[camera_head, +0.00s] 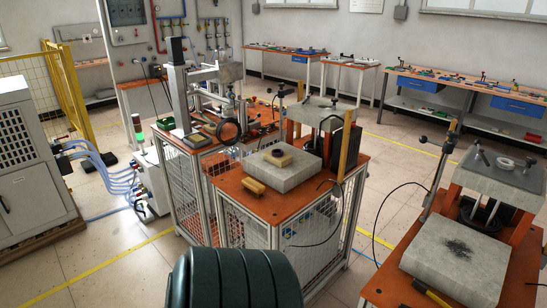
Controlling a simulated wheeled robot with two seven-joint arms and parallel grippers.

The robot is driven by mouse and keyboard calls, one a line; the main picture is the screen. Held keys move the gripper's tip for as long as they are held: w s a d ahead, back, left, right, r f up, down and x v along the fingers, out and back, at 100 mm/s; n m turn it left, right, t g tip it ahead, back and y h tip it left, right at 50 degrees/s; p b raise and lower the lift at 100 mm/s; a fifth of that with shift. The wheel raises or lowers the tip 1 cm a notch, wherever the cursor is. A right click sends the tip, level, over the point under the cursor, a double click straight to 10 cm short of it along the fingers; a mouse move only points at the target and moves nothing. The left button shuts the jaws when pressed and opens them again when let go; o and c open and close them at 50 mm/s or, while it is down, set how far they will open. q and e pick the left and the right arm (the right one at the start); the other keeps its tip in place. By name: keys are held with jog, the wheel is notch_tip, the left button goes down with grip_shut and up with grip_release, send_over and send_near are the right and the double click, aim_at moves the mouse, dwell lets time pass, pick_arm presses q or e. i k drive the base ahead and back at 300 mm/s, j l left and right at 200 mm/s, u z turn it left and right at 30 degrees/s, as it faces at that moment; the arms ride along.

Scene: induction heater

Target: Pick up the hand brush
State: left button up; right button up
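I cannot pick out the hand brush with certainty. A small tan wooden block-like piece (254,186) lies on the orange top of the middle workstation (285,210), at its front left. A yellow-tan stick-like piece (432,293) shows at the front of the right workstation (375,290); it is too small to identify. Neither of my grippers is in view.
A grey block (290,178) sits on the middle workstation under a press. A pale block with a black smudge (456,250) is on the right one. A dark green ribbed rounded shape (235,280) fills the bottom centre. Open floor (110,262) lies left.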

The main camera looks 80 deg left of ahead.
aim_at(248, 183)
jog(key=u, duration=2.6)
jog(key=z, duration=1.25)
jog(key=j+z, duration=0.6)
jog(key=z, duration=0.15)
